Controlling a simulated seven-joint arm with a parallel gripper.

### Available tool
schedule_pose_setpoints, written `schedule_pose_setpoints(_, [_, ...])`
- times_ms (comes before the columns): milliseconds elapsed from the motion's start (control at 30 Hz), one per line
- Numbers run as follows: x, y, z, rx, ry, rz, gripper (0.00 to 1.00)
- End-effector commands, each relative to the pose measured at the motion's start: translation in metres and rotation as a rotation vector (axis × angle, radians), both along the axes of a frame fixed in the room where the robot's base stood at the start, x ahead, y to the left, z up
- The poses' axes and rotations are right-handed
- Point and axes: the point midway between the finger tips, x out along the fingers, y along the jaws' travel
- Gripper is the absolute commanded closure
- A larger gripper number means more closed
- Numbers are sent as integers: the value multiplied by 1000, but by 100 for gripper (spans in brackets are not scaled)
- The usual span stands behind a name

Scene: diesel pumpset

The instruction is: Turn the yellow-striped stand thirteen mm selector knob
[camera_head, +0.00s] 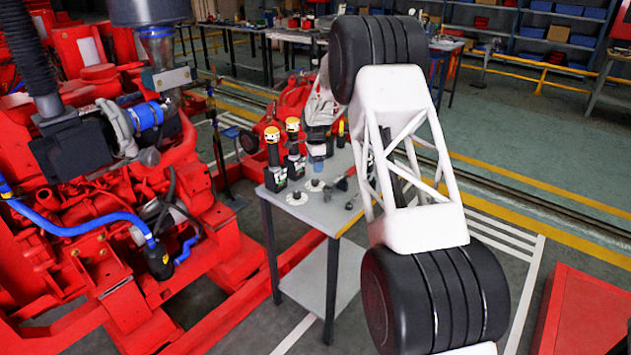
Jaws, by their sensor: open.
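Two round dark knobs on pale discs sit on the grey table near its left front: one knob (297,196) and, just behind and right of it, another knob (315,185). They are small here, and I cannot make out yellow stripes or a thirteen mm mark on either. My gripper (318,152) hangs down at the end of my white arm, behind the knobs and apart from them. It is open and seems empty. Its fingers are small and partly unclear.
A dark hand tool (346,179) lies on the table (325,217) to the right. A red engine (90,220) fills the left.

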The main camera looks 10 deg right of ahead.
Motion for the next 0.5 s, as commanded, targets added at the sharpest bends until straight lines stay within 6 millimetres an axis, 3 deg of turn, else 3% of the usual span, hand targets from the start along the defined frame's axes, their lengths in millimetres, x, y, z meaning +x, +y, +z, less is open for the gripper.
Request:
schedule_pose_setpoints(267, [0,0,-5,0,1,0,40])
schedule_pose_setpoints(500, [-1,0,-24,0,2,0,40])
